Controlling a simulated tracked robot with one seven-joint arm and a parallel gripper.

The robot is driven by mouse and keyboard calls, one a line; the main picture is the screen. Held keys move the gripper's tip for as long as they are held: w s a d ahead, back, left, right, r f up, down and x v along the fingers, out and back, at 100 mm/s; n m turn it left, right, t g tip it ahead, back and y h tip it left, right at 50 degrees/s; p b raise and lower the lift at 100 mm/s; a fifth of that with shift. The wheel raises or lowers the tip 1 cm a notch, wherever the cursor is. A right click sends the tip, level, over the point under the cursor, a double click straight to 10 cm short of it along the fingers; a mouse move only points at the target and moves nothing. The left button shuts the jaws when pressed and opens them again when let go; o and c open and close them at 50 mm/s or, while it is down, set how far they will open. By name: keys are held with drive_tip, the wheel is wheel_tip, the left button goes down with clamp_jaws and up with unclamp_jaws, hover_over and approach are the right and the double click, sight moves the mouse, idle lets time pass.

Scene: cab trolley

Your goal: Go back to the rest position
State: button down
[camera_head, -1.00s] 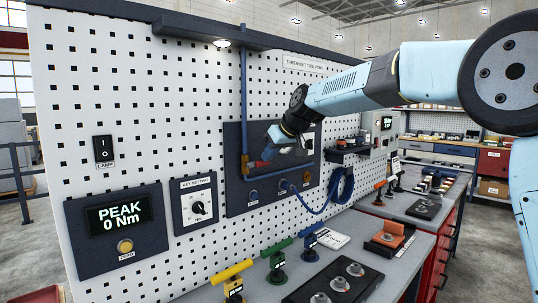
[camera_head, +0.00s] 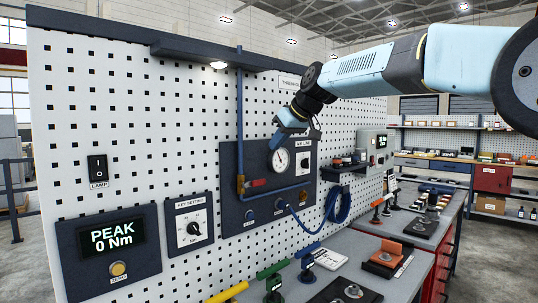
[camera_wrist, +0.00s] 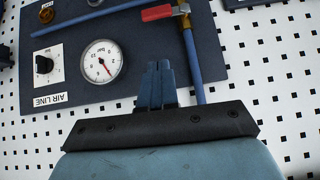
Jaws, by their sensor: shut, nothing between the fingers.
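In the head view the red valve handle (camera_head: 257,183) lies level below my gripper. I cannot tell how far the fingertips are from the panel.
A shelf with a dark lip (camera_head: 220,55) and a lit lamp (camera_head: 218,65) run along the board's top. A blue hose (camera_head: 335,205) hangs right of the panel. The bench (camera_head: 345,245) below holds coloured T-handled tools. A small shelf (camera_head: 347,165) juts out at right.

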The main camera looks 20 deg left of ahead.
drive_tip(key=s+d+f+m+t+h, duration=0.15)
drive_tip(key=s+d, duration=0.25)
drive_tip(key=d, duration=0.7)
drive_tip(key=s+d+f+m+h, duration=0.25)
drive_tip(key=s+d, duration=0.25)
drive_tip(key=d, duration=0.6)
drive_tip(key=s+d+f+m+t+h, duration=0.1)
drive_tip(key=s+d+f+m+h, duration=0.2)
drive_tip(key=d, duration=0.8)
drive_tip(key=s+d+f+m+h, duration=0.1)
drive_tip(key=s+d+f+m, duration=0.4)
drive_tip(key=s+d+f, duration=0.9)
drive_tip(key=s+d, duration=0.2)
drive_tip(key=s, duration=0.2)
drive_tip(key=shift+m, duration=0.4)
drive_tip(key=shift+s+g, duration=0.1)
drive_tip(key=shift+g, duration=0.15)
drive_tip(key=shift+a, duration=0.1)
